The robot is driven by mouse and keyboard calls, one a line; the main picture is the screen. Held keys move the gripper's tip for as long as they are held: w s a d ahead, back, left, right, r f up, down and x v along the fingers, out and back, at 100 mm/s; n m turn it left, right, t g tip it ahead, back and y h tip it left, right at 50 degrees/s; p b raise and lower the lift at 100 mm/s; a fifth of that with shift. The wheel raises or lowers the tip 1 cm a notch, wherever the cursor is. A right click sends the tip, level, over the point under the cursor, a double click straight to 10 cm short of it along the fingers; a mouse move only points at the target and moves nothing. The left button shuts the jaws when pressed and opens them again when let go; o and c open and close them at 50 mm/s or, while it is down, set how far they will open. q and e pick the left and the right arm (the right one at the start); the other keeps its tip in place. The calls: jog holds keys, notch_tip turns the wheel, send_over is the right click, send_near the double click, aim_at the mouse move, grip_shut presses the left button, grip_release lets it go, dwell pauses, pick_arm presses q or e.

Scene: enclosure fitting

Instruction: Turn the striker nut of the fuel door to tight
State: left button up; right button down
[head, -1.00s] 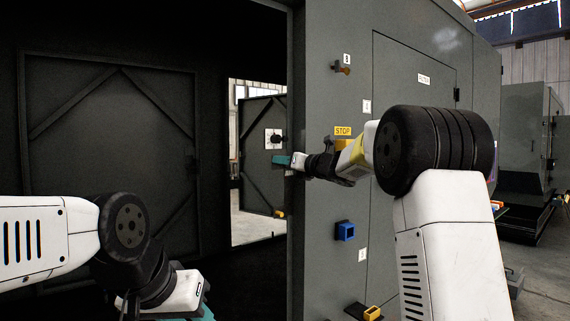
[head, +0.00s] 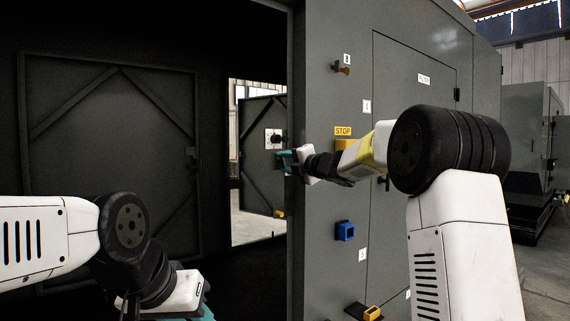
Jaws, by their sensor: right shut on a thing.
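My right gripper (head: 286,160), with teal fingertips, is at the upright edge of the grey enclosure wall (head: 325,195), beside the doorway. It is shut on a small part there, which fits the striker nut; the fingers hide most of it. I cannot see how tight the nut is. Beyond the opening, a dark door leaf (head: 257,180) stands open, with a white plate (head: 273,138) and a dark round fitting on it. I cannot tell whether it is the fuel door. My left gripper (head: 207,313) is at the bottom edge, mostly cut off and hidden by its own wrist.
The wall carries a yellow STOP label (head: 343,131), a blue square fitting (head: 345,231), a yellow fitting (head: 371,313) and a small orange-brown fitting (head: 344,70). A closed panel labelled FILTER (head: 424,78) is at right. A dark braced panel (head: 110,150) stands inside at left.

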jog(key=shift+m, duration=1.9)
jog(key=c, duration=0.9)
grip_release()
jog(key=v, duration=0.8)
jog(key=shift+w, duration=0.1)
